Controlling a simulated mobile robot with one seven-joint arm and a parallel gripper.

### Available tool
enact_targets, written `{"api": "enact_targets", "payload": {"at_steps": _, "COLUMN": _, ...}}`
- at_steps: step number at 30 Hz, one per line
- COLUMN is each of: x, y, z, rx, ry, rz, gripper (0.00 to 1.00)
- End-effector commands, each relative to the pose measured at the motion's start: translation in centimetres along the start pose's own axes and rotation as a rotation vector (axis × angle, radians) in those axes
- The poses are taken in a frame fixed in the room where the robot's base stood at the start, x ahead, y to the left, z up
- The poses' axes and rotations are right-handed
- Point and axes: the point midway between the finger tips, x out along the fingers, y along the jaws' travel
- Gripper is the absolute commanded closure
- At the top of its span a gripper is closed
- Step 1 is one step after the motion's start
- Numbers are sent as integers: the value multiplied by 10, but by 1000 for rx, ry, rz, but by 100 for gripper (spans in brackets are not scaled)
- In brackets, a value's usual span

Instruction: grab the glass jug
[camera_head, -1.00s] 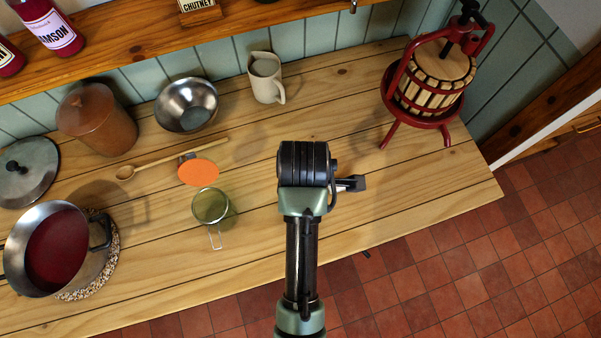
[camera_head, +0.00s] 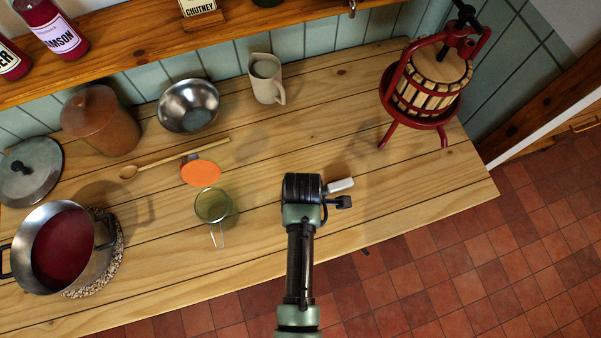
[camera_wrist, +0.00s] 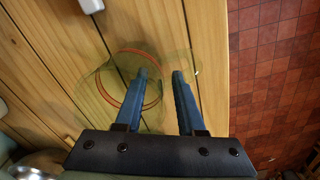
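In the wrist view, a pale green, see-through glass vessel (camera_wrist: 95,97) with an orange ring stands on the wooden counter under my gripper. I take it for the glass jug; a clear part reaches right, perhaps its handle. My gripper (camera_wrist: 163,73) is open. Its two blue fingers overlap the glass in the picture, the left one across the ring and the right one by the right-hand part. I cannot tell whether they are above it or around part of it. In the head view my arm seems to hide this vessel and the fingers.
Left of my arm stands a greenish glass jar (camera_head: 213,206) with a wire clasp and orange lid disc (camera_head: 201,173). A white block (camera_head: 341,184) lies right. A steel bowl (camera_head: 189,106), cream jug (camera_head: 266,80) and red press (camera_head: 424,95) stand behind. The counter's front edge is near.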

Motion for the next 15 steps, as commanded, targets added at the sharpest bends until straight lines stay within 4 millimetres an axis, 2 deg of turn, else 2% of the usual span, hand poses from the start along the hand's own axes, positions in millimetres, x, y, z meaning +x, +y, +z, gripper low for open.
{"api": "enact_targets", "payload": {"at_steps": 4, "x": 14, "y": 0, "z": 1, "rx": 2, "ry": 0, "rz": 0, "gripper": 62}}
{"api": "enact_targets", "payload": {"at_steps": 12, "x": 17, "y": 1, "z": 0, "rx": 1, "ry": 0, "rz": 2, "gripper": 62}}
{"api": "enact_targets", "payload": {"at_steps": 15, "x": 17, "y": 1, "z": 0, "rx": 1, "ry": 0, "rz": 2, "gripper": 78}}
